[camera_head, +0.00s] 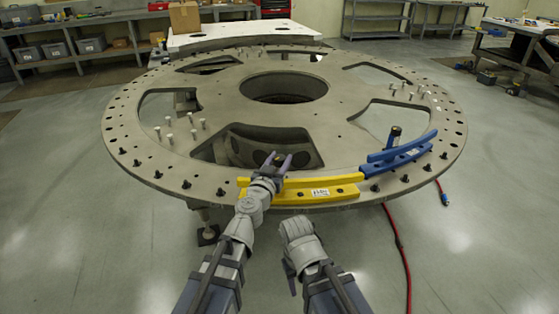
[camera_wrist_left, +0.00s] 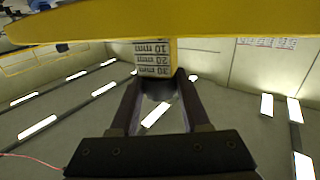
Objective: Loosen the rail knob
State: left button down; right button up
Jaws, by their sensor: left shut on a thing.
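The yellow rail (camera_head: 335,188) lies along the front edge of the round turret plate (camera_head: 330,135), with a small white label on its face. My left gripper (camera_head: 277,160) is at the rail's left part, fingers raised, with a dark rail knob (camera_head: 278,160) between them. In the left wrist view my left gripper (camera_wrist_left: 158,88) is shut on the knob, just below a block with a millimetre scale (camera_wrist_left: 155,58) beside the yellow rail (camera_wrist_left: 200,22). The fingers hide part of the knob. My right arm is in front of the plate; its fingers do not show clearly.
A blue rail (camera_head: 398,158) continues to the right of the yellow one, with a black-topped knob (camera_head: 394,134). Several bolts stand along the plate's rim. A red cable (camera_head: 398,245) runs on the floor at the right. Shelves (camera_head: 95,48) stand far off.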

pick_arm(q)
jog(key=shift+n+t+y, duration=0.3)
jog(key=shift+n+y, duration=0.3)
jog(key=shift+y, duration=0.6)
jog(key=shift+c, duration=1.8)
grip_release()
